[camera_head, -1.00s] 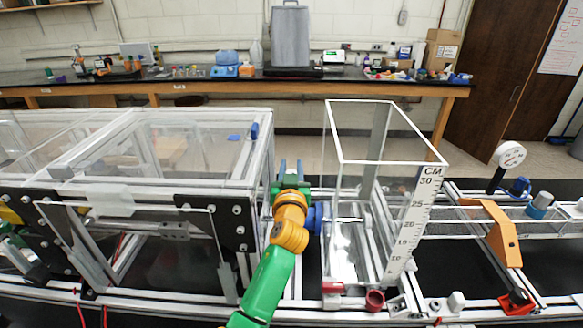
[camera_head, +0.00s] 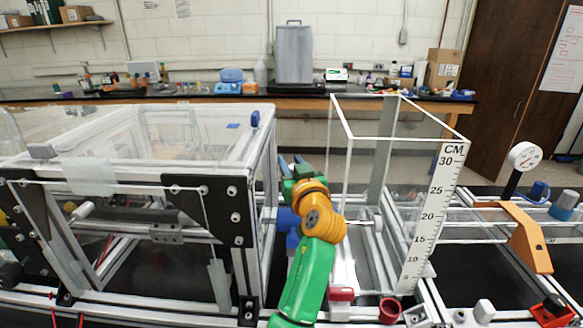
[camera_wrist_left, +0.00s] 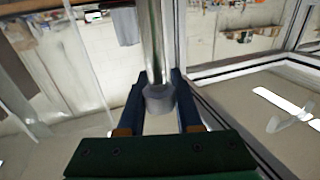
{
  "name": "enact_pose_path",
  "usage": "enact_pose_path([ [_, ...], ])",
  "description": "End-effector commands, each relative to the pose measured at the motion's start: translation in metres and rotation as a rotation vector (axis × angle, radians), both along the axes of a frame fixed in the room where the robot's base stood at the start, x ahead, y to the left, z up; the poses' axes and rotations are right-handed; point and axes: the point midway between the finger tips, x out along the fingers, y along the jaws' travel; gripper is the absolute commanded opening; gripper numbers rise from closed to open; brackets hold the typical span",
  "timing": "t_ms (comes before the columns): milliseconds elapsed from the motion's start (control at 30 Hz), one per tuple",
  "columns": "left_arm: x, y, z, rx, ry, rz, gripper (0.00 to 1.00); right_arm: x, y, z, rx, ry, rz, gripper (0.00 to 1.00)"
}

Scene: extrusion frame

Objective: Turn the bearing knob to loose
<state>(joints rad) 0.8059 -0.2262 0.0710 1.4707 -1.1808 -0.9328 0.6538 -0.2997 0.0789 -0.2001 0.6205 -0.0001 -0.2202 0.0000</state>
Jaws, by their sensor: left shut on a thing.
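My left gripper (camera_head: 291,164) points away from me, in the gap between the clear-walled frame box on the left and the open clear tank. In the left wrist view its two dark blue fingers (camera_wrist_left: 159,92) are shut on a grey round knob (camera_wrist_left: 159,99) at the end of a shiny metal rod. In the head view the knob is hidden behind my orange and green wrist. No loose or tight marking on the knob can be read. My right gripper is in neither view.
The clear tank (camera_head: 347,190) with a centimetre scale (camera_head: 433,212) stands close on the right. The frame box's metal post (camera_head: 268,200) is close on the left. A dial gauge (camera_head: 524,156) and an orange bracket (camera_head: 528,246) are farther right. A red cup (camera_head: 390,310) sits in front.

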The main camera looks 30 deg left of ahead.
Motion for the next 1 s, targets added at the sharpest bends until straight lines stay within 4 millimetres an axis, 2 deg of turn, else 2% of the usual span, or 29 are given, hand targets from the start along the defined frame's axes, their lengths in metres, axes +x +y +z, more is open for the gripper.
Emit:
enact_pose_path([
  [33,0.000,0.000,0.000,-0.001,0.001,0.001,0.36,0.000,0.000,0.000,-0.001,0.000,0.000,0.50],
  [133,0.000,0.000,0.000,-0.001,0.001,0.000,0.63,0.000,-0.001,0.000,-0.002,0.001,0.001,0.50],
  [500,0.000,0.000,0.005,-0.002,-0.002,0.000,0.64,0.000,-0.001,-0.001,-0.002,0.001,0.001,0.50],
  [667,0.000,0.000,0.033,-0.004,-0.005,-0.001,0.64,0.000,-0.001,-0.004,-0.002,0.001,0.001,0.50],
  [1000,-0.046,-0.023,0.090,-0.003,-0.006,-0.003,0.64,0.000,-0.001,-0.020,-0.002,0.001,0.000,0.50],
])
